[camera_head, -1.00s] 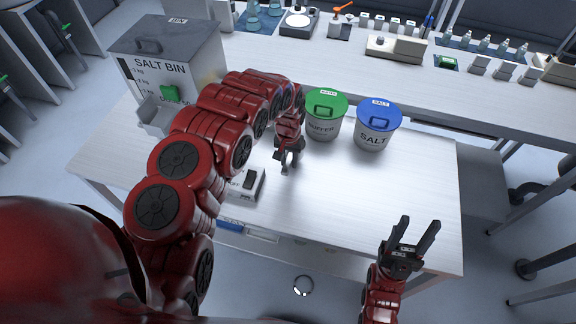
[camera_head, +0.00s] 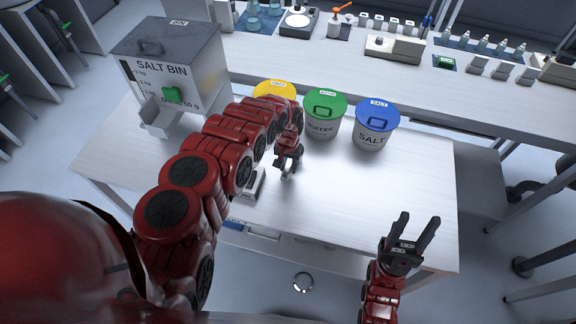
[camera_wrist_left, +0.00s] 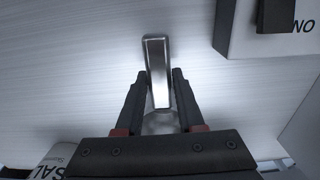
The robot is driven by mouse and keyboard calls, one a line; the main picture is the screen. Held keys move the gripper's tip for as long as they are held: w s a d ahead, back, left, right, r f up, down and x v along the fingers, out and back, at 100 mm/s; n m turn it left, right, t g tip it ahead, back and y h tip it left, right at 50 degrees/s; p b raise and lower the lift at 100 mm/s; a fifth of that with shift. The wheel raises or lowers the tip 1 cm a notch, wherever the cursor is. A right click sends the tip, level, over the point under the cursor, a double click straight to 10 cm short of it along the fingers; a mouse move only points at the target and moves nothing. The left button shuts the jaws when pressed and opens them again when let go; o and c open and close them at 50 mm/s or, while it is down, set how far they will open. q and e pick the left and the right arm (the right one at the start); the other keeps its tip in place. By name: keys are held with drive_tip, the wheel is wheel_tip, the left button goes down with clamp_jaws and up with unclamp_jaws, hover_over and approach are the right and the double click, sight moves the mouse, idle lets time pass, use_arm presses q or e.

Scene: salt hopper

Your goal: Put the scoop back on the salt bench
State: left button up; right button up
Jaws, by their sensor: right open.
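The scoop is a shiny metal piece (camera_wrist_left: 156,72) in the left wrist view, with a long flat part and a rounded part between my left gripper's fingers. My left gripper (camera_head: 288,171) is low over the white salt bench (camera_head: 385,190), in front of the green-lidded tub. In the left wrist view its fingertips (camera_wrist_left: 160,73) lie on both sides of the scoop; whether they touch it is unclear. In the head view the scoop is mostly hidden by the gripper. My right gripper (camera_head: 415,232) is open and empty at the bench's front right.
The salt bin (camera_head: 175,65) stands at the bench's back left. Yellow-lidded (camera_head: 275,88), green-lidded buffer (camera_head: 322,118) and blue-lidded salt (camera_head: 375,128) tubs stand along the back. A small box with a dark switch (camera_head: 252,184) sits left of my gripper. The bench's right side is clear.

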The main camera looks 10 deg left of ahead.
use_arm(q)
drive_tip(key=o, duration=0.3)
drive_tip(key=shift+r, duration=0.1)
drive_tip(key=shift+r, duration=0.1)
drive_tip(key=shift+r, duration=0.6)
wheel_tip(320, 180, up, 6)
drive_tip(key=b, duration=0.3)
drive_tip(key=shift+r+p, duration=1.45)
drive_tip(key=shift+r, duration=0.9)
drive_tip(key=shift+s, duration=0.1)
